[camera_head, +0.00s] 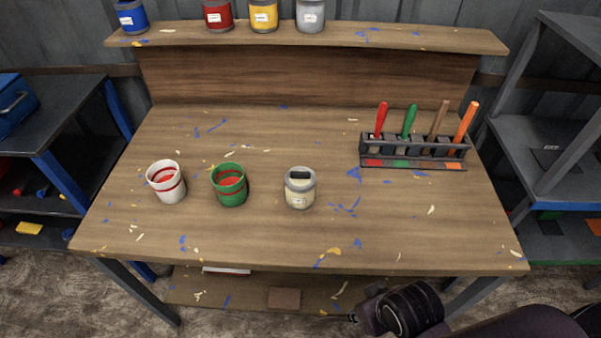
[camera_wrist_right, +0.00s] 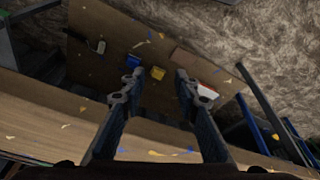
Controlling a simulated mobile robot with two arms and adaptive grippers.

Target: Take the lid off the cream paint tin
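The cream paint tin (camera_head: 300,197) stands upright on the workbench, right of the two open tins. A pale lid with a dark block-like handle (camera_head: 299,174) sits on its top. My right gripper (camera_wrist_right: 156,88) shows in the right wrist view with its two fingers apart and nothing between them. In the head view the right arm comes in at the bottom right, in front of the bench's front edge and well away from the tin. The tin is not visible in the right wrist view. My left gripper is in neither view.
A white tin (camera_head: 165,188) and a green tin (camera_head: 230,193), both showing red inside, stand left of the cream tin. A rack (camera_head: 415,162) holds several coloured-handled tools at the right. More tins stand on the back shelf (camera_head: 390,37). The bench front is clear.

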